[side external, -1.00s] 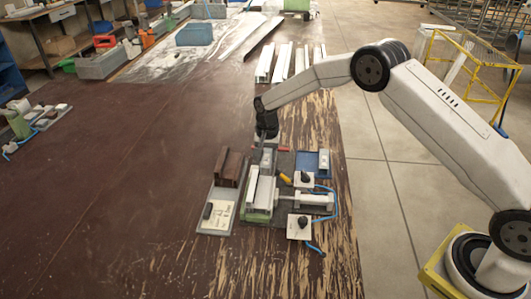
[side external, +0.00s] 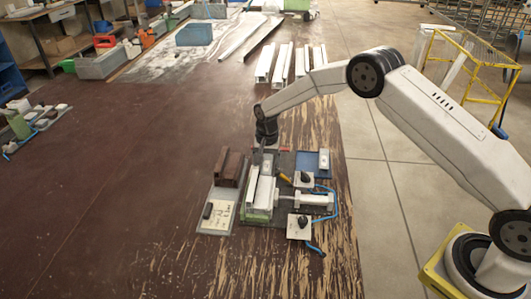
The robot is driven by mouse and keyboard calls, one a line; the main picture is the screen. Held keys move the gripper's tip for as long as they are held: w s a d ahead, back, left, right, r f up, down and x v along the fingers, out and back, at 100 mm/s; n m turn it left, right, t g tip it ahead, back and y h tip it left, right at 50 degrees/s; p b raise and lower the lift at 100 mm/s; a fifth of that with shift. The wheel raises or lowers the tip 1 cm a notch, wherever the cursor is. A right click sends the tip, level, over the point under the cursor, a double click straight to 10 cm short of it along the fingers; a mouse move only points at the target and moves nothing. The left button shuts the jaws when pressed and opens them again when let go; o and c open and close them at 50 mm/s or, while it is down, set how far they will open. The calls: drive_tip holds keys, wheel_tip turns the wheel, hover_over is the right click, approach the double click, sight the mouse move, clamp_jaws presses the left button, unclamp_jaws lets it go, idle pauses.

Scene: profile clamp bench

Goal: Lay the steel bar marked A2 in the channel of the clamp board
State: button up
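The clamp board (side external: 256,216) lies near the table's right side. Pale metal profiles lie lengthwise on it, and a clamp cylinder (side external: 314,200) points at them from the right. My gripper (side external: 260,158) points down at the far end of these profiles. Its fingers are too small and dark to show whether they are open or hold anything. A pale block (side external: 323,159) sits in a blue tray (side external: 309,170) at the right. I can read no A2 mark, so I cannot tell which piece is the steel bar. My gripper partly hides the board's far end.
Brown profiles (side external: 229,168) lie on a grey plate (side external: 218,217) left of the board. Two white plates with black knobs (side external: 299,226) and blue hoses stand at the right. Several long pale profiles (side external: 266,64) lie farther back. The table's left middle is clear.

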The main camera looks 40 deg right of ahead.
drive_tip(key=shift+r, duration=0.15)
drive_tip(key=shift+r, duration=3.75)
drive_tip(key=shift+s+r, duration=0.35)
drive_tip(key=shift+s, duration=0.05)
drive_tip(key=s+r+n+t, duration=0.1)
drive_tip(key=s+n, duration=0.2)
drive_tip(key=s, duration=0.6)
drive_tip(key=s+d+r+n, duration=0.1)
drive_tip(key=s+r+n, duration=0.1)
drive_tip(key=s, duration=0.8)
drive_tip(key=s+r+n+t, duration=0.1)
drive_tip(key=s+n, duration=0.3)
drive_tip(key=s, duration=0.5)
drive_tip(key=shift+s+d+r+t, duration=0.3)
drive_tip(key=shift+s+d+r, duration=0.1)
drive_tip(key=shift+r, duration=0.25)
